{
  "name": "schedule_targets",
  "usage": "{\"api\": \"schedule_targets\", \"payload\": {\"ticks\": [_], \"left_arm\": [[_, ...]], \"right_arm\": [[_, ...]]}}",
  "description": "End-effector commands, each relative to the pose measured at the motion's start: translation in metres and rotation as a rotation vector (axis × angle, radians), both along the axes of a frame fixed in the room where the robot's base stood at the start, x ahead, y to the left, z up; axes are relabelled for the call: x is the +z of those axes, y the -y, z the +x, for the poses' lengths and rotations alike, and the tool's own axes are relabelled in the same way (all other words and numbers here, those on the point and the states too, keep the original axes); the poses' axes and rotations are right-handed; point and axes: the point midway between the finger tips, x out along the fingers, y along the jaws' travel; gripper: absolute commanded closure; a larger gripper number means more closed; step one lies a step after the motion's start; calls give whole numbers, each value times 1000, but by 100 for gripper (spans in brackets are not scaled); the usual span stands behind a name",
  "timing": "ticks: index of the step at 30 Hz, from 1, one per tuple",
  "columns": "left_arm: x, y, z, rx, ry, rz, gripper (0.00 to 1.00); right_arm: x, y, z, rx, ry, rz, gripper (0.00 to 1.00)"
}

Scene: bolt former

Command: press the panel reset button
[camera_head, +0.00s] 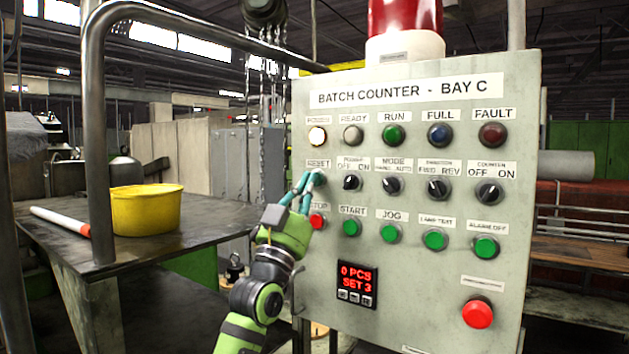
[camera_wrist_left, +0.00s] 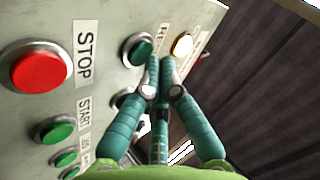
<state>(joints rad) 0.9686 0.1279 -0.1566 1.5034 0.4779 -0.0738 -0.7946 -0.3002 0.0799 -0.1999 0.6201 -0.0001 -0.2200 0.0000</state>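The grey control panel (camera_head: 420,290) reads "BATCH COUNTER - BAY C". Its reset button (camera_head: 320,177) sits under the RESET label at the left of the second row, partly covered by my fingers. In the left wrist view it is a dark green button (camera_wrist_left: 137,48) in a metal ring, just left of the fingertips. My left gripper (camera_head: 308,179) points up at this button, its teal fingers drawn together and empty. The wrist view shows the fingertips (camera_wrist_left: 160,63) close to the button's edge; I cannot tell whether they touch. My right gripper is not in view.
The red stop button (camera_head: 317,221) is just below my fingers. A power selector (camera_head: 351,183) is to the right. The display (camera_head: 357,285) reads "0 PCS SET 3". A metal bench (camera_head: 60,245) with a yellow bucket (camera_head: 146,210) and a curved pipe (camera_head: 97,130) stand left.

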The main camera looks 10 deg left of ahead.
Motion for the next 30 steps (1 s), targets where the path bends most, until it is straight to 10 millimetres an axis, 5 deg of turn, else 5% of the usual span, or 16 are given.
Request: {"api": "schedule_targets", "payload": {"ticks": [30], "left_arm": [[0,3,9,0,-1,0,100]], "right_arm": [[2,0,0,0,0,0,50]]}}
